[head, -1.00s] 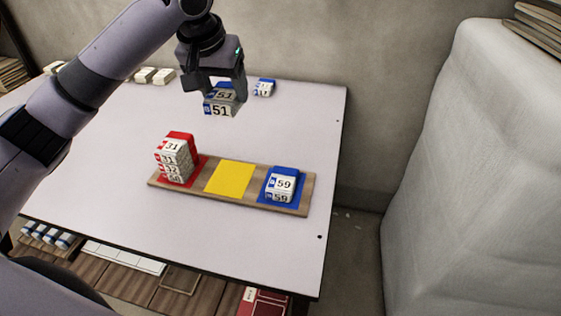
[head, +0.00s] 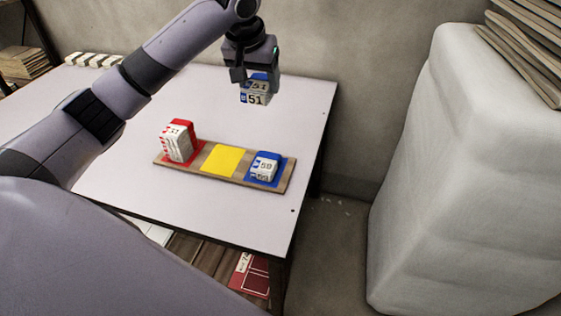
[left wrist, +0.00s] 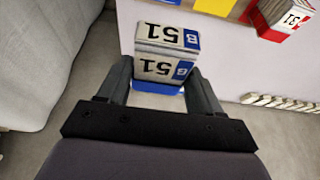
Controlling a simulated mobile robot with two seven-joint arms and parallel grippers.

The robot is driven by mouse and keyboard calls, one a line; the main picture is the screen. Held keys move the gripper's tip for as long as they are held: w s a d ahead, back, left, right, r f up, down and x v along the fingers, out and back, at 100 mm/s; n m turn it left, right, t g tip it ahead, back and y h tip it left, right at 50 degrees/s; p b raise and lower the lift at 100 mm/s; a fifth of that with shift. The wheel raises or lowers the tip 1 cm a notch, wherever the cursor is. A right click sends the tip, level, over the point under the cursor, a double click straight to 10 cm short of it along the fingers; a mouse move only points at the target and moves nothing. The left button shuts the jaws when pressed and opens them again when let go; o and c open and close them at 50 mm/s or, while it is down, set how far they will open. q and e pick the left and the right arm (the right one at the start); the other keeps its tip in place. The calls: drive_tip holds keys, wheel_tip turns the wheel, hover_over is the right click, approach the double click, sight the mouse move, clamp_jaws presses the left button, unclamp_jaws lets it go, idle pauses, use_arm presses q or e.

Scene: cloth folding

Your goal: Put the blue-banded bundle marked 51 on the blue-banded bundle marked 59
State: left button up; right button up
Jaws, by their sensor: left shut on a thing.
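My left gripper (head: 257,76) is shut on the blue-banded bundle marked 51 (head: 256,99) and holds it in the air over the far right part of the table. In the left wrist view the bundle (left wrist: 165,48) sits between the two fingers, with 51 on two faces. The blue-banded bundle marked 59 (head: 264,166) stands on the blue pad (head: 282,176) at the right end of a wooden board (head: 229,181). Its number is blurred now but read 59 earlier. The held bundle is apart from it, farther back. My right gripper is not in view.
A red-banded stack (head: 177,144) stands on the board's left end, and the yellow pad (head: 223,160) between is bare. Several white bundles (head: 95,60) line the back left. A large pale wrapped block (head: 470,170) stands right of the table (head: 130,190).

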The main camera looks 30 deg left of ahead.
use_arm(q)
drive_tip(key=shift+d, duration=0.25)
drive_tip(key=b, duration=0.1)
approach(267, 158)
drive_tip(key=x, duration=0.4)
drive_tip(key=shift+w+f, duration=0.25)
drive_tip(key=shift+f, duration=0.3)
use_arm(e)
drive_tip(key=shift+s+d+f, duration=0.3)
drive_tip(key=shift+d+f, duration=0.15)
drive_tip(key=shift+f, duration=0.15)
use_arm(q)
drive_tip(key=o, duration=1.1)
drive_tip(key=shift+f, duration=0.1)
drive_tip(key=p+v, duration=0.1)
drive_tip(key=v, duration=1.1)
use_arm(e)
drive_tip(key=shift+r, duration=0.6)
